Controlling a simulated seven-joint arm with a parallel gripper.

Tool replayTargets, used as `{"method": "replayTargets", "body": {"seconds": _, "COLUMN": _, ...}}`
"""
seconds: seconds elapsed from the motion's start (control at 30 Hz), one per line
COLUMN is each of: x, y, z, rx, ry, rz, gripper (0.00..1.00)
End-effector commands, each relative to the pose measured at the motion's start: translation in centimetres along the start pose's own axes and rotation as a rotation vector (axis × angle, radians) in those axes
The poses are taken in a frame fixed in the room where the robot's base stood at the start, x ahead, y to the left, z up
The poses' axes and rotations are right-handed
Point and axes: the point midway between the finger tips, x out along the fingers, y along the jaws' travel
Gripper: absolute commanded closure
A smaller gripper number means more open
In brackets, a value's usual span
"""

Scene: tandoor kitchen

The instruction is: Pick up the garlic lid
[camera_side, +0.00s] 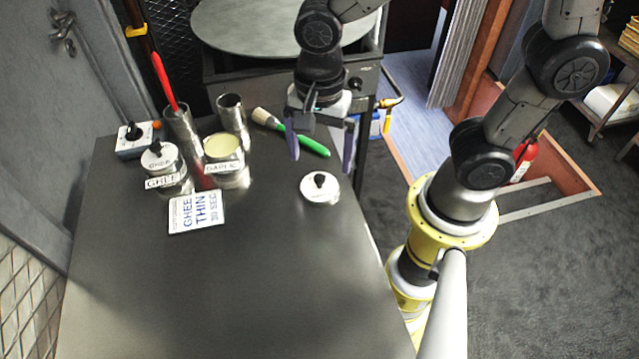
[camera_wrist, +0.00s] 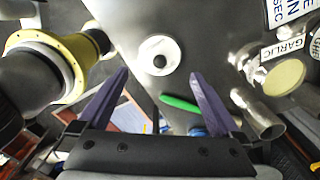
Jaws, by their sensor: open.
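The garlic lid (camera_side: 320,189) is a round white disc with a black knob, lying flat on the dark metal table (camera_side: 230,280) near its right edge. It also shows in the wrist view (camera_wrist: 160,56), beyond and between my fingers. My gripper (camera_side: 321,150) is open and empty, with its purple fingers pointing down above the table by the far side of the lid. It does not touch the lid. The gripper also shows in the wrist view (camera_wrist: 158,82). The open garlic jar (camera_side: 226,170), with pale contents and a GARLIC label, stands to the left.
The ghee jar (camera_side: 166,178) has its lid on. Two metal cups (camera_side: 232,118) stand behind the jars, one holding a red-handled tool. A green-handled brush (camera_side: 300,139) lies just behind the lid. A card (camera_side: 196,212) lies before the jars. The table's front is clear.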

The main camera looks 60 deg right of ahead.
Motion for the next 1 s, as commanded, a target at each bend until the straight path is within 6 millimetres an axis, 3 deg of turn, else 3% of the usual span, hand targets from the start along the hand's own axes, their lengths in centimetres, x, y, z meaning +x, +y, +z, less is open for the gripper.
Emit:
{"method": "replayTargets", "body": {"seconds": 0.23, "x": 1.8, "y": 0.1, "z": -0.1, "rx": 0.001, "ry": 0.0, "rz": 0.002, "gripper": 0.0}}
{"method": "replayTargets", "body": {"seconds": 0.53, "x": 5.7, "y": 0.1, "z": -0.3, "rx": 0.0, "ry": 0.001, "rz": 0.003, "gripper": 0.0}}
{"method": "replayTargets", "body": {"seconds": 0.83, "x": 6.0, "y": 0.1, "z": -0.3, "rx": 0.0, "ry": 0.0, "rz": -0.001, "gripper": 0.0}}
{"method": "replayTargets", "body": {"seconds": 1.0, "x": 6.0, "y": 0.1, "z": -0.3, "rx": 0.0, "ry": 0.0, "rz": -0.001, "gripper": 0.31}}
